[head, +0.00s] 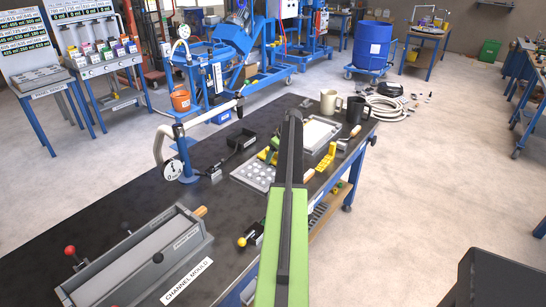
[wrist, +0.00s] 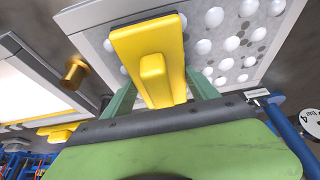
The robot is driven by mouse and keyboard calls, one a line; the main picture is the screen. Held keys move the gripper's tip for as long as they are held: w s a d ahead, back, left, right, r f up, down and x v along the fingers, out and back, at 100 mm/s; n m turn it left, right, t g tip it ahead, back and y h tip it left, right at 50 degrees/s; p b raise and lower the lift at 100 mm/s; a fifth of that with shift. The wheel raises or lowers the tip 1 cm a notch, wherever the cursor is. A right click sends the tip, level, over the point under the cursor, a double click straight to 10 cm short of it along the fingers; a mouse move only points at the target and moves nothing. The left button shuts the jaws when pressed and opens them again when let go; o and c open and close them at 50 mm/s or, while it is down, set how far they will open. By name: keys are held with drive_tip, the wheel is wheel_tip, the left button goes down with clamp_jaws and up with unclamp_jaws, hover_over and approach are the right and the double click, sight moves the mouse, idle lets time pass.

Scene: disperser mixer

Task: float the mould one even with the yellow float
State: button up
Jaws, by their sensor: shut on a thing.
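The yellow float (wrist: 118,38) is a flat yellow plate with a raised yellow handle. My gripper (wrist: 158,88) is shut on that handle, with one green finger on each side in the wrist view. Behind the float is a grey plate with pale round discs (wrist: 232,42), also seen in the head view (head: 249,177). I cannot tell whether the float touches it. A grey-rimmed tray with a smooth white surface (head: 311,136) lies beyond it; its rim shows at left in the wrist view (wrist: 52,68). No label identifies mould one. My arm hides most of the gripper in the head view.
A grey box labelled channel mould (head: 134,261) stands at the table's near left. A gauge stand (head: 184,160) and a black tray (head: 241,139) are left of the plate. Bare black tabletop (head: 110,205) lies at left.

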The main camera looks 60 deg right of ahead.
sight(265, 165)
drive_tip(key=shift+w+a, duration=0.2)
drive_tip(key=shift+a, duration=1.45)
drive_tip(key=shift+w+a, duration=0.15)
drive_tip(key=shift+a, duration=1.55)
drive_tip(key=shift+w+a, duration=0.2)
drive_tip(key=shift+a, duration=1.45)
drive_tip(key=shift+s+d, duration=0.15)
drive_tip(key=shift+d, duration=1.55)
drive_tip(key=shift+s+d, duration=0.2)
drive_tip(key=shift+d, duration=1.5)
drive_tip(key=shift+s+d, duration=0.15)
drive_tip(key=shift+d, duration=1.55)
drive_tip(key=shift+a, duration=1.25)
drive_tip(key=shift+w+a, duration=0.15)
drive_tip(key=shift+a, duration=0.55)
drive_tip(key=shift+w+a, duration=0.1)
drive_tip(key=shift+a, duration=0.55)
wheel_tip(265, 165, up, 6)
drive_tip(key=p, duration=0.6)
drive_tip(key=shift+r, duration=0.2)
drive_tip(key=shift+f, duration=0.15)
